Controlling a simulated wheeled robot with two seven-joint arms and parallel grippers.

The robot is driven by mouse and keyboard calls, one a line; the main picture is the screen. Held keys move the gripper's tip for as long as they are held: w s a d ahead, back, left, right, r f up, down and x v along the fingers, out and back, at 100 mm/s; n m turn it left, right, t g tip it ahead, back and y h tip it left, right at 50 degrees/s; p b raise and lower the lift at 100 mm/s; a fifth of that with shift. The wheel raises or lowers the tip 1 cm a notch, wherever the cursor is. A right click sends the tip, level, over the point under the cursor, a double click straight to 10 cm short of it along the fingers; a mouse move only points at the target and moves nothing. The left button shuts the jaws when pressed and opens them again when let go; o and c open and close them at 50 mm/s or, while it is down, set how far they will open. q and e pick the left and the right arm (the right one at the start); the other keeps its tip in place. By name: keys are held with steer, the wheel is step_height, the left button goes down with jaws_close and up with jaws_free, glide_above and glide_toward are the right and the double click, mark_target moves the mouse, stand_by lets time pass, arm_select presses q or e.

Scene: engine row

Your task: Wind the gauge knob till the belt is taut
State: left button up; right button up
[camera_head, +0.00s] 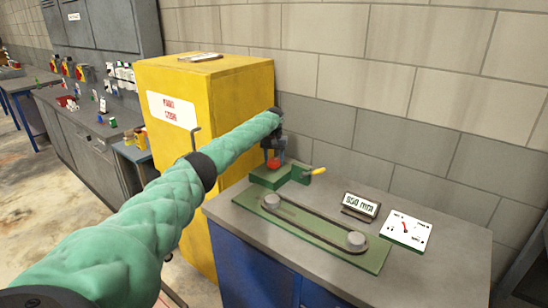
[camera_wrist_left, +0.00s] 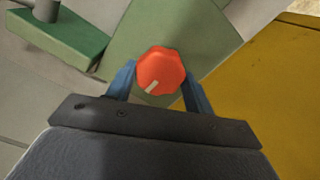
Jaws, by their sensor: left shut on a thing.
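The red gauge knob (camera_head: 274,162) sits on a green block (camera_head: 262,179) at the back left of the bench. In the left wrist view the knob (camera_wrist_left: 161,71) is many-sided, with a pale mark pointing toward the lower left. My left gripper (camera_head: 273,152) reaches down over it, and its two blue fingers (camera_wrist_left: 160,82) are shut on the knob's sides. The dark belt (camera_head: 308,229) runs around two grey pulleys on a green plate (camera_head: 376,258). I cannot tell how tight the belt is. A small display (camera_head: 360,206) appears to read 950 mm. My right gripper does not show.
A white dial card with a red needle (camera_head: 405,231) lies at the right of the bench. A yellow-handled crank or lever (camera_head: 318,171) sticks out beside the green block. A tall yellow cabinet (camera_head: 230,90) stands close on the left. The bench front (camera_head: 420,285) is clear.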

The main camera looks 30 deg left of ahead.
mark_target(274, 160)
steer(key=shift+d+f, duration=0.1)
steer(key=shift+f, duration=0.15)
arm_select(q)
steer(key=o, duration=1)
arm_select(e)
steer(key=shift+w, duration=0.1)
arm_select(q)
steer(key=shift+r, duration=0.25)
step_height(274, 160, up, 6)
steer(key=shift+f+b, duration=0.25)
steer(key=shift+b, duration=1)
steer(key=shift+r, duration=0.9)
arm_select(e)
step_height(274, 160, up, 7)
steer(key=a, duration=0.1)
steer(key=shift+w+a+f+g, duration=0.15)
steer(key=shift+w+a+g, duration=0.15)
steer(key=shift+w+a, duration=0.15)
arm_select(q)
steer(key=shift+f, duration=0.1)
